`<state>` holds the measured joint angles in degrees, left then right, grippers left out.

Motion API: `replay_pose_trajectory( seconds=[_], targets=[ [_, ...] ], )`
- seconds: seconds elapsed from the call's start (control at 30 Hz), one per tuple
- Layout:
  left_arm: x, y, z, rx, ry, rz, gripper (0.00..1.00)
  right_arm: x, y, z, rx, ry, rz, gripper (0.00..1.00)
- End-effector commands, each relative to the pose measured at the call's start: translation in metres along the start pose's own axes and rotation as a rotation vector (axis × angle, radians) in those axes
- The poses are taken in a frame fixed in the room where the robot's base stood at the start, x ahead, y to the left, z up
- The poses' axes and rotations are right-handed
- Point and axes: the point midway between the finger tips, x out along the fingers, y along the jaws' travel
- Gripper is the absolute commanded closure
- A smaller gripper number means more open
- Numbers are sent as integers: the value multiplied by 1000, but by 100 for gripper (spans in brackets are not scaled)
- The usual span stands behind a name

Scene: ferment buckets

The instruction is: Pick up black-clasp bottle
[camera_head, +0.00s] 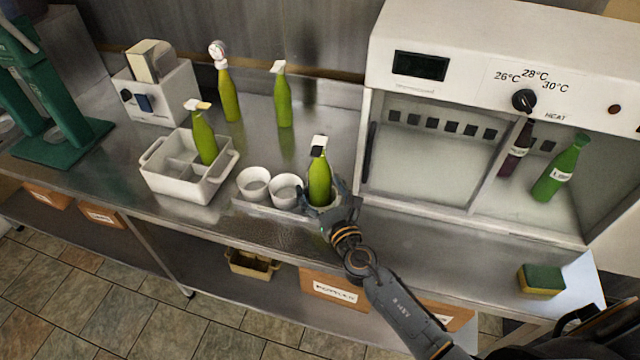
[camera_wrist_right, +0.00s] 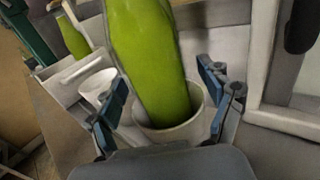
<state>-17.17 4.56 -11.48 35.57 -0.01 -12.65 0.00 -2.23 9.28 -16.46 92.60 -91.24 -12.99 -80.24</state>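The black-clasp bottle (camera_head: 319,182) is green with a black and white top. It stands upright in a white cup (camera_wrist_right: 172,134) at the right end of a row of cups. My right gripper (camera_head: 327,200) is at the bottle's lower part. In the right wrist view my right gripper (camera_wrist_right: 165,105) has its fingers spread, one on each side of the bottle (camera_wrist_right: 152,65) and cup, with gaps visible. The bottle's top is cut off in that view. My left gripper is not in view.
Two empty white cups (camera_head: 253,183) stand left of the bottle. A white divided crate (camera_head: 178,186) holds another green bottle (camera_head: 203,138). Two green bottles (camera_head: 283,100) stand behind. A white heating cabinet (camera_head: 440,75) with two bottles stands right. A sponge (camera_head: 541,279) lies at front right.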

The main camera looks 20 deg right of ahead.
Motion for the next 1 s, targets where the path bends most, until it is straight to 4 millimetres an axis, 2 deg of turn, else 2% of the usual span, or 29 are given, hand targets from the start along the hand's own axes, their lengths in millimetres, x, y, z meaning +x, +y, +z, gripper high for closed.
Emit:
replay_pose_trajectory(
  seconds=[0.03, 0.3, 0.37, 0.67, 0.77, 1.0],
  targets=[
    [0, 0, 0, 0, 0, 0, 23, 0, 0, 0, 0, 0, 0, 34],
    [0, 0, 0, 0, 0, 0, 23, 0, 0, 0, 0, 0, 0, 89],
    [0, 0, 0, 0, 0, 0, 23, 0, 0, 0, 0, 0, 0, 100],
    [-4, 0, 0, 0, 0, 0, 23, 0, 0, 6, 1, -4, 0, 100],
    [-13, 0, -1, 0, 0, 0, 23, 0, 0, 18, 0, -5, 0, 100],
    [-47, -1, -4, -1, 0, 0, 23, 0, 0, 60, 1, -5, 1, 100]
  ],
)
